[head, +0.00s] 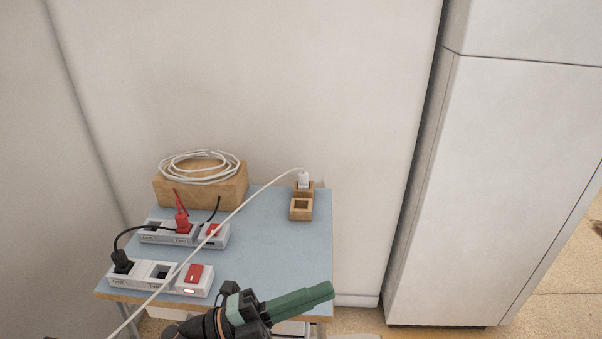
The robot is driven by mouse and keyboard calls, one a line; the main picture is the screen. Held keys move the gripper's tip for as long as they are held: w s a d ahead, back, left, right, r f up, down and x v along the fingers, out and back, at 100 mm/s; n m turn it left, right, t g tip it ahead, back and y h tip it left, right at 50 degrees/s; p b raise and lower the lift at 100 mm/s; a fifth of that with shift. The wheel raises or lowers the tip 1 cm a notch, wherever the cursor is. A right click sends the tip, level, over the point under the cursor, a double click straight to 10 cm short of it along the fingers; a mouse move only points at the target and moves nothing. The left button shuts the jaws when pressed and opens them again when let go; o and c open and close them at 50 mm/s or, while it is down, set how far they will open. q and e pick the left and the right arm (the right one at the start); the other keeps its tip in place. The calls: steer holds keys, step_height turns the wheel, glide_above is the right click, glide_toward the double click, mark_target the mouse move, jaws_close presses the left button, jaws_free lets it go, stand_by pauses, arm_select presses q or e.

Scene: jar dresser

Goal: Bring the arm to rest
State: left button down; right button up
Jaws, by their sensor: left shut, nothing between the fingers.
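My left gripper (304,300) shows at the bottom centre of the head view, in front of the table's near right part. Its green fingers are together with nothing between them, pointing right and slightly up. It covers part of the table's near edge. My right gripper is not in view.
A blue-topped table (268,245) stands against the wall. It holds a near power strip (130,280), a far strip (206,240) with a red plug (182,222), a wooden block (212,191) with coiled white cable (196,166), and a wooden holder (301,208). A grey cabinet (490,190) stands right.

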arm_select(q)
steer(key=w+a+f+n+t+y+p, duration=0.1)
steer(key=w+a+f+n+t+y, duration=0.1)
steer(key=a+f+n+t+y, duration=0.6)
steer(key=w+a+f+n+t+y+p, duration=0.1)
steer(key=w+a+f+n+t+y, duration=0.2)
steer(key=n, duration=0.9)
steer(key=s+a+f+n+g+y+p, duration=0.1)
steer(key=s+a+f+n+g+y, duration=0.2)
steer(key=s+f, duration=0.4)
steer(key=s+a+f+n+g+y, duration=0.3)
steer(key=s+f, duration=0.5)
steer(key=f, duration=0.3)
steer(key=shift+s+a+f+n+g+y+p, duration=0.2)
steer(key=shift+a+n+g+y+p, duration=0.3)
steer(key=shift+a+n, duration=0.45)
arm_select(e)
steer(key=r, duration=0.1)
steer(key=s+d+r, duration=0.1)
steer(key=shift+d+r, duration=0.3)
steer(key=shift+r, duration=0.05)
arm_select(q)
steer(key=shift+d, duration=0.1)
